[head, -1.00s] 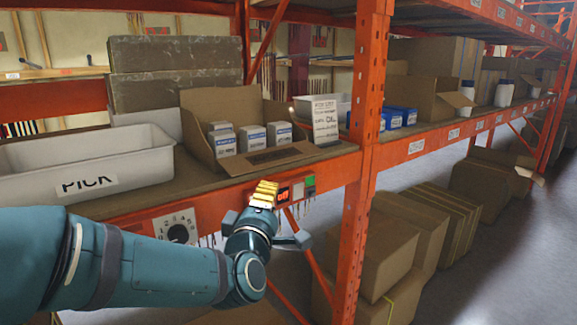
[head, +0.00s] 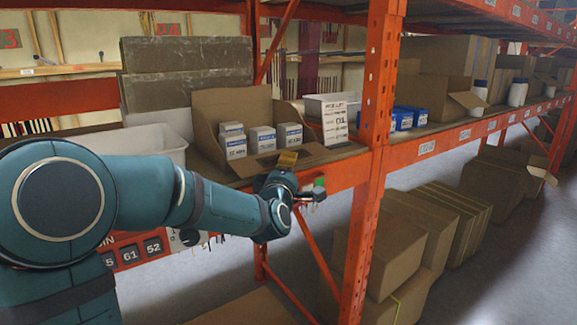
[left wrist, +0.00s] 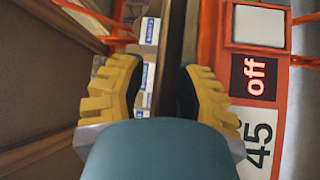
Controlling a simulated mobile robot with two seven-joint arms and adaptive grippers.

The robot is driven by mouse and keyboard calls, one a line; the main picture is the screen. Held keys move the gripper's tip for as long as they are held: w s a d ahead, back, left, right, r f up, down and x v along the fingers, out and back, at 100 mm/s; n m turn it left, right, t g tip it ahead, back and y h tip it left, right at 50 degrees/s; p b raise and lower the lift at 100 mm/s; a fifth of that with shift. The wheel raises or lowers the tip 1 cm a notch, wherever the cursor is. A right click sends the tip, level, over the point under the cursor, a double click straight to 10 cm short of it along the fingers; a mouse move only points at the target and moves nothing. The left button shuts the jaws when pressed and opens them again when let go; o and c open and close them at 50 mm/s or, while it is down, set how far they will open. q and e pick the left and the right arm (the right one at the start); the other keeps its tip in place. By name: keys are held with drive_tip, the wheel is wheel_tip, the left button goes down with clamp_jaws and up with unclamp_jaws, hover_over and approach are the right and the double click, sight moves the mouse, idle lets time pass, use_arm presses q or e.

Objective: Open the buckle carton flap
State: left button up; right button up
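An open-topped cardboard carton (head: 235,102) stands on the shelf and holds several small white-and-blue boxes (head: 262,138). Its front flap (head: 312,154) leans low and outward toward the shelf's front edge. I cannot read a name on the carton. My right gripper is not in view.
An orange upright (head: 376,120) rises to the right. The wrist view shows a panel reading "off" (left wrist: 254,76) on the orange beam. Cartons (head: 385,245) stand below.

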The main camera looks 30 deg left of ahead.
use_arm(q)
drive_tip(key=shift+w, duration=0.15)
drive_tip(key=shift+a, duration=0.1)
clamp_jaws()
